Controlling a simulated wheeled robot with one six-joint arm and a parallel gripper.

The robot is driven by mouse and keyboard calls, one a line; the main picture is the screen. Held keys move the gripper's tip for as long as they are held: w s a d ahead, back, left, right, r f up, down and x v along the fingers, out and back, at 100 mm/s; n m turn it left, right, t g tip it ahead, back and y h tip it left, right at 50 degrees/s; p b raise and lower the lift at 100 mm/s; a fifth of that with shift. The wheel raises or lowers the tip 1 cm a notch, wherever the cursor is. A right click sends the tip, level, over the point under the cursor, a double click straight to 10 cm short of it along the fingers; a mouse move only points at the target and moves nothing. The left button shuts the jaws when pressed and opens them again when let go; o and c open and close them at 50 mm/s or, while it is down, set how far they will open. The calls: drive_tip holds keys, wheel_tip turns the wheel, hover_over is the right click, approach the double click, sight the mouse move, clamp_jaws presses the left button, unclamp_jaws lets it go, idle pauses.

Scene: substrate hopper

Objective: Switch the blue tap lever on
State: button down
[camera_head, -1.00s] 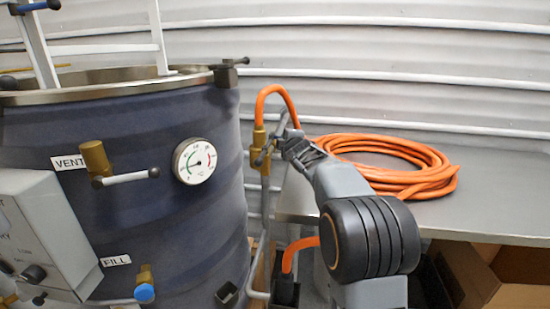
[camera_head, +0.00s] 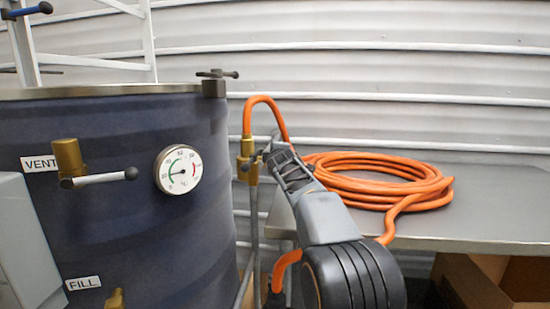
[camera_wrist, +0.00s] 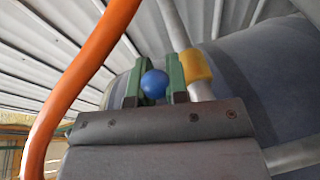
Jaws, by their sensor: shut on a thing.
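The brass tap (camera_head: 248,165) sits on the pipe below the orange hose, right of the dark blue vessel. My gripper (camera_head: 264,154) reaches it from the right. In the wrist view, the round blue end of the tap lever (camera_wrist: 154,84) sits between the two green fingers of my gripper (camera_wrist: 154,86), which is shut on it. The brass body (camera_wrist: 196,66) is just right of the fingers. The lever's shaft is hidden, and its angle cannot be told. In the head view the blue end is hidden by my gripper.
The vessel (camera_head: 130,225) has a dial gauge (camera_head: 178,170) and a VENT tap (camera_head: 68,158) on its wall. The orange hose (camera_wrist: 82,85) passes close left of my gripper in the wrist view. A coiled hose (camera_head: 375,185) lies on the metal table (camera_head: 470,215).

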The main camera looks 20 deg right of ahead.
drive_tip(key=shift+a, duration=0.1)
drive_tip(key=c, duration=1.3)
unclamp_jaws()
drive_tip(key=shift+s+a, duration=0.1)
drive_tip(key=shift+a, duration=0.05)
drive_tip(key=shift+o, duration=0.9)
drive_tip(key=b+v, duration=0.1)
drive_tip(key=v, duration=1.2)
drive_tip(key=shift+s, duration=0.45)
